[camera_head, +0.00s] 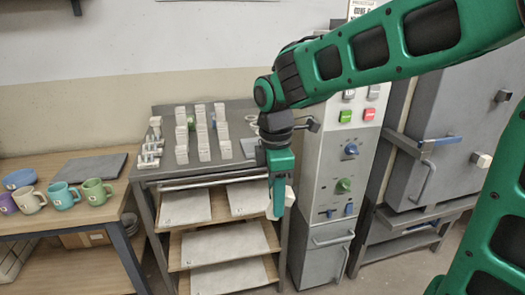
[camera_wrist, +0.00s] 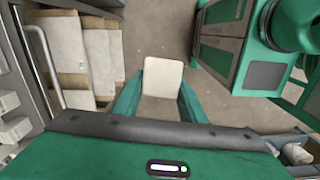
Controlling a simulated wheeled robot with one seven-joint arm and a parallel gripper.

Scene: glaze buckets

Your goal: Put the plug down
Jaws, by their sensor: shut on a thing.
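My gripper (camera_head: 279,192) hangs pointing down in front of the rack table, left of the control cabinet. It is shut on the plug (camera_wrist: 162,76), a pale cream block with a squarish face. In the wrist view the plug sits between the two green fingers, with open floor behind it. In the head view only a small pale part of the plug (camera_head: 289,196) shows beside the fingers. The plug is in the air, apart from any surface.
A grey table (camera_head: 240,170) carries rows of white blocks, with pale boards on shelves below. The control cabinet (camera_head: 325,190) has buttons and knobs. A grey kiln (camera_head: 450,150) stands right. Several mugs (camera_head: 63,195) and a blue bowl (camera_head: 19,179) stand on a wooden bench at left.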

